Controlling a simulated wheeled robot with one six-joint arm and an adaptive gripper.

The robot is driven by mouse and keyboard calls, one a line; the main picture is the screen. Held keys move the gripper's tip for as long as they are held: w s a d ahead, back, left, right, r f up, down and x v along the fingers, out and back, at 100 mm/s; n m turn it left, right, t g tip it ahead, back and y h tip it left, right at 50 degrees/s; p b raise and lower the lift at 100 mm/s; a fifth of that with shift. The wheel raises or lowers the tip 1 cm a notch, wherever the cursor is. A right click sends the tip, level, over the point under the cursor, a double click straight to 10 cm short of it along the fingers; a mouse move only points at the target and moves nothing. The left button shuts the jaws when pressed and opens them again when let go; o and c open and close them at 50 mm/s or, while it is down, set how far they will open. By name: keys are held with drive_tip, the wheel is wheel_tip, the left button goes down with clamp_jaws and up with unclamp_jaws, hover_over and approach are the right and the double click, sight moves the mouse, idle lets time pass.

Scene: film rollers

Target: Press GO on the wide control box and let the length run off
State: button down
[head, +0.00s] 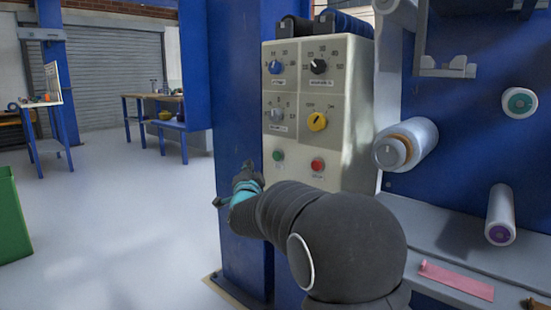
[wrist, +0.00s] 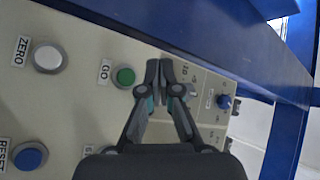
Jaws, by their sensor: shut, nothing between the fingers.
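The wide control box (head: 345,110) is a cream panel with several knobs and, below them, a green button (head: 278,155) and a red button (head: 317,165). In the wrist view the green button (wrist: 124,77) carries the label GO. My gripper (head: 245,183) is low and to the left of the green button in the head view. In the wrist view its closed fingertips (wrist: 160,72) are just right of GO, apart from it in the picture. The fingers hold nothing. Whether they touch the panel cannot be told.
The wrist view also shows a white ZERO button (wrist: 47,57) and a blue RESET button (wrist: 29,155). A blue post (head: 238,110) stands left of the box. A film roll (head: 405,146) and smaller rollers (head: 500,215) are at the right. Open floor lies left.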

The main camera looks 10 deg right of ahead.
sight(276, 156)
drive_tip(key=shift+w+d+p, duration=0.2)
drive_tip(key=shift+w+d, duration=0.65)
drive_tip(key=shift+d, duration=0.35)
drive_tip(key=shift+w+d+p, duration=0.15)
drive_tip(key=shift+w+d, duration=0.7)
drive_tip(key=shift+d, duration=0.3)
drive_tip(key=shift+w+d+p, duration=0.2)
drive_tip(key=shift+w+d, duration=0.65)
drive_tip(key=shift+d, duration=0.35)
drive_tip(key=shift+w+d+f, duration=0.1)
drive_tip(key=shift+d, duration=0.05)
drive_tip(key=shift+w+d+b, duration=0.15)
drive_tip(key=shift+d+b, duration=0.05)
drive_tip(key=shift+b, duration=0.3)
